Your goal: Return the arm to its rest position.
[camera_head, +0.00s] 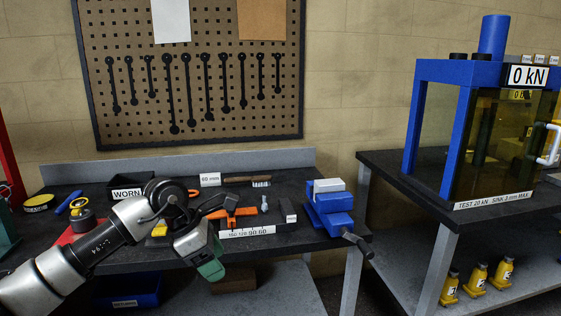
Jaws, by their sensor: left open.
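My left arm comes in from the lower left and bends over the front of the workbench (306,241). My left gripper (216,206) is open, with its dark fingers over the bench beside an orange tool or fixture (240,213). I see nothing held in it, though the fingers partly overlap the orange thing in the picture. I cannot tell whether they touch it. My right gripper is not in view.
A blue vise (330,205) stands at the bench's right end, its handle sticking out in front. A WORN tray (127,192) and a wire brush (247,181) lie behind the arm. A blue press (440,72) stands on the right table. A pegboard (200,75) hangs behind.

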